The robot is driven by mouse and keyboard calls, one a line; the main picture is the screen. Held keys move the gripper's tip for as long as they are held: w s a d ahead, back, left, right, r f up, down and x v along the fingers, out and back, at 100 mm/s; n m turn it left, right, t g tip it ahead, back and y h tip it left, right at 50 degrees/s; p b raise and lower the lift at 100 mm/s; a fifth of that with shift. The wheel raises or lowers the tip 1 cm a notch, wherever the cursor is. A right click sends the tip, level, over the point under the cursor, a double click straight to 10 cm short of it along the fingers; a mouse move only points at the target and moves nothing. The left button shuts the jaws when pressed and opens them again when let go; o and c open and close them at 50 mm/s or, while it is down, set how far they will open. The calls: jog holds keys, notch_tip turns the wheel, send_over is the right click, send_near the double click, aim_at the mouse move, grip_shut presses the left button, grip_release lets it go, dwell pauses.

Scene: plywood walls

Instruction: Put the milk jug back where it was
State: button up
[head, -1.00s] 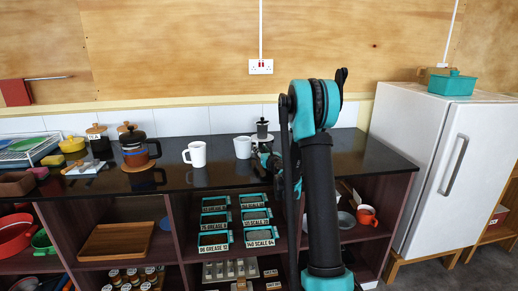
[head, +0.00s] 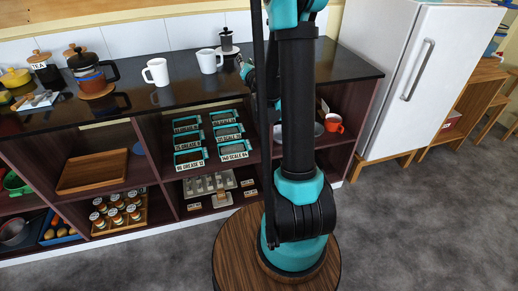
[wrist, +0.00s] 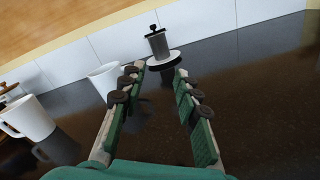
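Two white handled vessels stand upright on the dark counter, a left one (head: 157,72) and a right one (head: 208,62); I cannot tell which is the milk jug. They also show in the wrist view, the left one (wrist: 30,118) at the left edge and the right one (wrist: 103,79) just left of my fingers. My gripper (wrist: 160,71) is open and empty over the counter, its two fingers well apart. In the head view my arm partly hides it. A small metal canister with a black top (wrist: 158,43) stands on a white saucer (wrist: 165,61) beyond the fingertips.
A coffee pot (head: 89,75) on a round wooden mat and a tea canister (head: 45,71) stand at the counter's left. Shelves below hold teal trays (head: 188,141), spice jars (head: 117,209) and a red mug (head: 334,122). A white fridge (head: 400,80) stands right. The counter right of my gripper is clear.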

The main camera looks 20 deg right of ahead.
jog(key=s+d+f+m+g+h, duration=0.2)
jog(key=s+d+f+m+g, duration=0.15)
jog(key=s+m, duration=0.6)
jog(key=s+d+f+m+g+h, duration=0.2)
jog(key=s+m+g+h, duration=0.15)
jog(key=s+m, duration=0.55)
jog(key=s+a+f+m+g+y, duration=0.2)
jog(key=s+a+f+m, duration=0.1)
jog(key=s, duration=0.4)
jog(key=s+a+f+m+g+y, duration=0.2)
jog(key=s+a+f+m, duration=0.2)
jog(key=s, duration=0.2)
jog(key=s+a+f+m+g+y, duration=0.2)
jog(key=s+a+f+m+g, duration=0.1)
jog(key=s, duration=0.4)
jog(key=shift+s+a+f+m, duration=0.3)
jog(key=shift+f+m, duration=0.25)
jog(key=shift+f, duration=0.2)
